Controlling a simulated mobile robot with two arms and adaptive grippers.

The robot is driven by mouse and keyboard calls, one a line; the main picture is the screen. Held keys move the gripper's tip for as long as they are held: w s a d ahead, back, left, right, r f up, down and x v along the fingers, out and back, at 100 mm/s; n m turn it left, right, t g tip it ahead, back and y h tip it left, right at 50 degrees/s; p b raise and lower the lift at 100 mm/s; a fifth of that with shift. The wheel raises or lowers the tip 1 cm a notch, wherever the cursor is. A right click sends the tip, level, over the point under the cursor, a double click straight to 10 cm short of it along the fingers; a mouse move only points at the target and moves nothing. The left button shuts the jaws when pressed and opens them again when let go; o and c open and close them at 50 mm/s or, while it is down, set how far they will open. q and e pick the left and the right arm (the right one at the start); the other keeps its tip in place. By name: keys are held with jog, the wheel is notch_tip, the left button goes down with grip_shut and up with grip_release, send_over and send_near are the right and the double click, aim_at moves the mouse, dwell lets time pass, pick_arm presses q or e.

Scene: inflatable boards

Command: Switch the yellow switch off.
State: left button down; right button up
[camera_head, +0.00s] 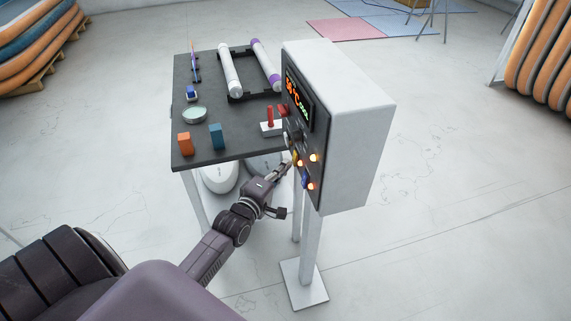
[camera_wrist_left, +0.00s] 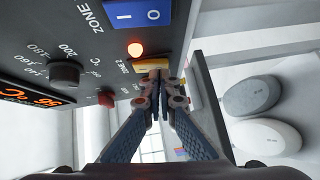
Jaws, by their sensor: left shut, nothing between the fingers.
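The yellow switch (camera_head: 295,156) is on the front panel of the white control box (camera_head: 350,125). In the left wrist view the yellow switch (camera_wrist_left: 141,67) is partly hidden behind my fingertips, so its rocker position cannot be told. My left gripper (camera_head: 287,165) reaches up to the panel from the lower left. In the left wrist view my left gripper (camera_wrist_left: 154,72) is shut and empty, with its fingertips at the yellow switch; whether they touch it is unclear. An orange lamp (camera_wrist_left: 135,49) beside the switch is lit. My right gripper is out of view.
A blue switch (camera_wrist_left: 138,13) marked I and O sits close by, with a black knob (camera_wrist_left: 65,74) and a red control (camera_wrist_left: 106,98) also on the panel. A dark table (camera_head: 205,140) with tubes, blocks and a red lever stands left of the box. Open floor surrounds them.

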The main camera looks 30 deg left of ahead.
pick_arm(q)
jog(key=shift+w+f, duration=0.1)
dwell(0.3)
jog(key=shift+w+d+n+t+b, duration=0.15)
jog(key=shift+d+n+t+b, duration=0.15)
jog(key=shift+b, duration=0.45)
jog(key=shift+f, duration=0.1)
